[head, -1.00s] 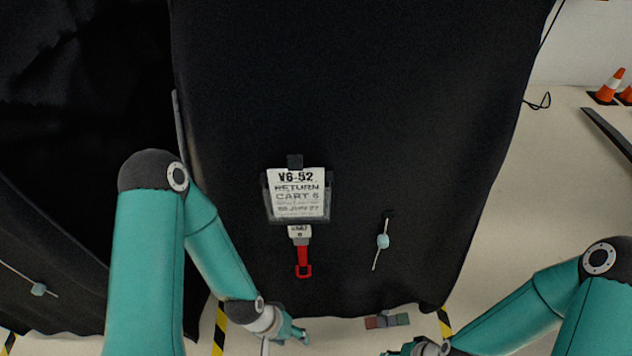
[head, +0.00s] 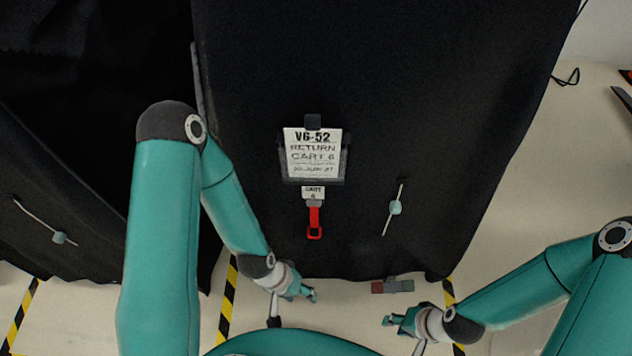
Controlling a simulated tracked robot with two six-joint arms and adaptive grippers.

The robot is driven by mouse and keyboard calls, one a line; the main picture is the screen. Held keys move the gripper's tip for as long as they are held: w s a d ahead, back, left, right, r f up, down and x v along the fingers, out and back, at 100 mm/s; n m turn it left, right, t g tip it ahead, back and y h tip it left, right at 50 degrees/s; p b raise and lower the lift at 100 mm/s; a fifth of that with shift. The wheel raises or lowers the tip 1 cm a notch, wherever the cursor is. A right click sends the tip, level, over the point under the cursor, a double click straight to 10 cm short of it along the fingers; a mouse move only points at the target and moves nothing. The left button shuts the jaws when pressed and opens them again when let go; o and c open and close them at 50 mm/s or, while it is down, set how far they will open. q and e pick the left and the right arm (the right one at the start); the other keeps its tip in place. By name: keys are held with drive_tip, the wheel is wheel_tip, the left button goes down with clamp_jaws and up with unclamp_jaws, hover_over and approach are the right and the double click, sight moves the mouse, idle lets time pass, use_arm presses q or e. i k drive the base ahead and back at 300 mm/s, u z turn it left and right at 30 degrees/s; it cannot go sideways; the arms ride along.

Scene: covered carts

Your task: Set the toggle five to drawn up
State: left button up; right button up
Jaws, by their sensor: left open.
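Two pale blue toggles show, each on a thin light cord against black cloth. One toggle (head: 395,207) hangs on the front of the middle covered cart, about midway along its cord, right of a red pull tab. The other toggle (head: 59,238) is on the left covered cart, near the lower right end of its slanted cord. I read no number on either toggle. My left gripper (head: 309,295) is open and empty, low in front of the middle cart, apart from both toggles. My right gripper (head: 388,320) is below the middle cart's hem, touching no toggle; its jaws are too small to judge.
A small coloured block strip (head: 392,286) is at the hem. Striped floor tape (head: 229,300) flanks the cart.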

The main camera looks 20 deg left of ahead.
sight(61, 237)
drive_tip(key=z, duration=0.6)
drive_tip(key=i, duration=0.15)
drive_tip(key=u, duration=3.05)
drive_tip(key=k, duration=0.85)
drive_tip(key=u, duration=0.15)
drive_tip(key=i, duration=0.85)
drive_tip(key=z, duration=0.2)
